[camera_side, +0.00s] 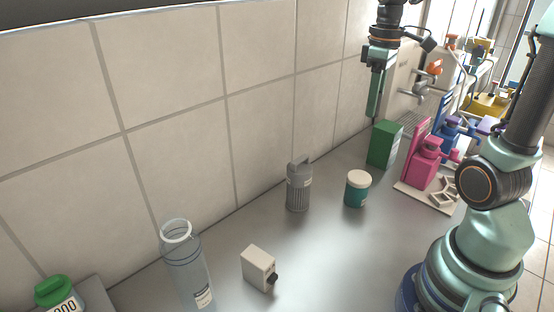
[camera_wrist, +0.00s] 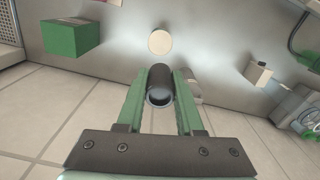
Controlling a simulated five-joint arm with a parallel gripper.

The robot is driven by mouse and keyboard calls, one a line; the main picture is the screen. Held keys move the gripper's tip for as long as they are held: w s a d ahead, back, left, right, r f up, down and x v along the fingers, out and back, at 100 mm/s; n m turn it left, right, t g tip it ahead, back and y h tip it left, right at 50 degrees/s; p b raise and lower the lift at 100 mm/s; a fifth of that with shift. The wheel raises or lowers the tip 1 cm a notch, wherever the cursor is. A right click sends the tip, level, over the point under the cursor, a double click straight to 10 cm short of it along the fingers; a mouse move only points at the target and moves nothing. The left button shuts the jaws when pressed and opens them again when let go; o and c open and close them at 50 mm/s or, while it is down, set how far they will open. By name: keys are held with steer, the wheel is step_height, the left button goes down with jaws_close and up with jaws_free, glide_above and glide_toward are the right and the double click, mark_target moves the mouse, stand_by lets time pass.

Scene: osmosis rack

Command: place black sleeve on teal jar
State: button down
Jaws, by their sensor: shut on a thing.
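The black sleeve (camera_wrist: 160,83) is a short, dark, hollow cylinder, held between the two green fingers of my gripper (camera_wrist: 161,78) in the wrist view. Its open end faces the camera. In the side view my gripper (camera_side: 374,110) is high at the upper right, pointing down, and the sleeve cannot be made out there. The teal jar (camera_side: 355,195) stands upright on the bench with a cream lid, below and slightly left of my gripper. In the wrist view its round cream lid (camera_wrist: 160,41) shows beyond the sleeve, apart from it.
A green box (camera_side: 384,144) stands behind and right of the jar. A grey ribbed canister (camera_side: 299,190) stands to its left. Pink equipment (camera_side: 424,166) is at right. A cream box with black knob (camera_side: 258,268) and clear bottle (camera_side: 187,267) are in front. A tiled wall runs behind.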

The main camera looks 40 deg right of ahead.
mark_target(360, 176)
step_height(360, 176, down, 17)
stand_by(0.4)
steer(key=shift+f, duration=0.1)
steer(key=c, duration=0.6)
jaws_free()
steer(key=shift+o, duration=0.2)
step_height(360, 176, up, 12)
steer(key=a+r+m+t, duration=0.1)
steer(key=a+r+t, duration=0.1)
steer(key=a, duration=0.5)
steer(key=s+a+r+m+t, duration=0.1)
steer(key=a+r+t, duration=0.1)
steer(key=a, duration=0.6)
steer(key=shift+t, duration=0.8)
steer(key=shift+s+r, duration=0.1)
